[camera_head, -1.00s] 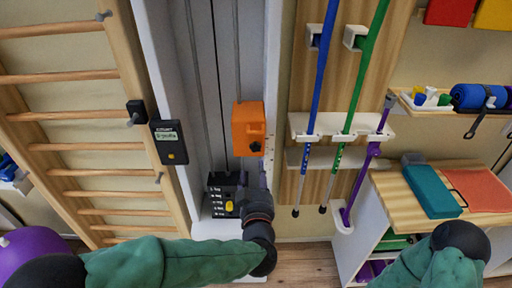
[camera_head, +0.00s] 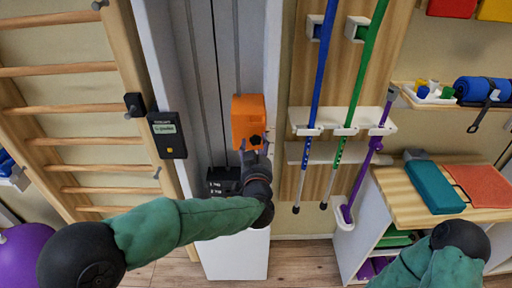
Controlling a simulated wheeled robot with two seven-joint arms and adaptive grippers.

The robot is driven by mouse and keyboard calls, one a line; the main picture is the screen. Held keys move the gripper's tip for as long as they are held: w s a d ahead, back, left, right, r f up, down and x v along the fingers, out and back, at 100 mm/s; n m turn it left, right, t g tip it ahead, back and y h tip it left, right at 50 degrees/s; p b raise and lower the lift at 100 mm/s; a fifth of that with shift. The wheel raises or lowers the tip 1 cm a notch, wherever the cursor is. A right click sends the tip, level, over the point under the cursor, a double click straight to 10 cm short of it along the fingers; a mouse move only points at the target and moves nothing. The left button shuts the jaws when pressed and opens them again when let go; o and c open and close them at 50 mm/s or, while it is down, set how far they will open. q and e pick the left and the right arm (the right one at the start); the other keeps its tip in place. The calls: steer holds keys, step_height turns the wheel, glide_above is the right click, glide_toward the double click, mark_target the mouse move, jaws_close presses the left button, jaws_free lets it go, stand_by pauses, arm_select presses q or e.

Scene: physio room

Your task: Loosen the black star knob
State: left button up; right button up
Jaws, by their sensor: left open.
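The black star knob (camera_head: 256,140) sits on the lower front of an orange block (camera_head: 247,112), which is mounted on the rails of the white column. My left gripper (camera_head: 255,149) is open, pointing up at the knob from just below, with its fingertips close to the knob's sides. I cannot tell whether the fingers touch it. My right gripper is out of view; only my right arm shows at the bottom right.
A dark weight stack (camera_head: 223,181) stands below the block, partly hidden by my left arm. Wooden wall bars (camera_head: 75,108) and a black timer box (camera_head: 167,135) are to the left. Blue and green poles (camera_head: 313,110) hang at the right, beside a wooden-topped cabinet (camera_head: 408,202).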

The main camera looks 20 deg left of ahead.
arm_select(q)
steer(key=shift+w+a, duration=0.2)
steer(key=shift+w, duration=0.45)
steer(key=shift+r, duration=0.1)
steer(key=c, duration=1.1)
steer(key=shift+c, duration=0.2)
